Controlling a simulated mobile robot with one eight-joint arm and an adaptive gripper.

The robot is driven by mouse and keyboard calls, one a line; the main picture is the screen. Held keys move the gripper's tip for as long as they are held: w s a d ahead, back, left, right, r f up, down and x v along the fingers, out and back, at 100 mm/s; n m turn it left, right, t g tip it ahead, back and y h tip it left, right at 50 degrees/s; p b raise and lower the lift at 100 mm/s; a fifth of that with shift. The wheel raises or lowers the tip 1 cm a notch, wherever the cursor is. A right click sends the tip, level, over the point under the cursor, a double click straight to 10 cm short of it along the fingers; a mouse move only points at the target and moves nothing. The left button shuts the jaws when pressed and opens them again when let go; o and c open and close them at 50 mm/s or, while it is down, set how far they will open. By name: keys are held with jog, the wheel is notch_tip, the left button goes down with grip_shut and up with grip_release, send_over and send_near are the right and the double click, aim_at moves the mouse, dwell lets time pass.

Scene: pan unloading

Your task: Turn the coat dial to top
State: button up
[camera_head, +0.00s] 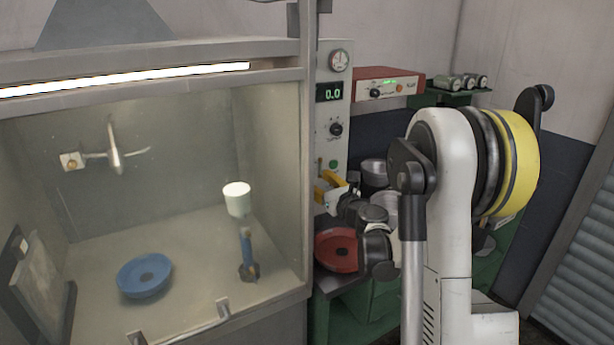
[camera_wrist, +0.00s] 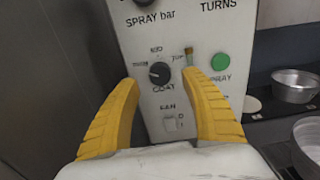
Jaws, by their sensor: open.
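The coat dial (camera_wrist: 160,73) is a small black round knob on a pale control panel (camera_wrist: 150,45), above the word COAT. In the wrist view, labels stand around it, with MID above and TOP at upper right. A small pale mark shows on its face, but I cannot tell clearly which way it points. My gripper (camera_wrist: 160,78) has two yellow fingers spread wide, one on each side of the dial, with nothing between them gripped. I cannot tell how far the tips are from the panel. In the head view my gripper (camera_head: 328,187) is low at the panel.
A green spray button (camera_wrist: 220,62) and a small brass peg (camera_wrist: 189,54) sit near the right finger; a fan switch (camera_wrist: 170,124) is below. Metal pans (camera_wrist: 294,86) stand right of the panel. A red pan (camera_head: 338,250) lies below my wrist. A glass-fronted booth (camera_head: 305,180) is to the left.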

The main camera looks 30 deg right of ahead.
aim_at(308, 173)
jog(key=shift+w+a, duration=0.1)
jog(key=shift+w, duration=1.9)
grip_shut()
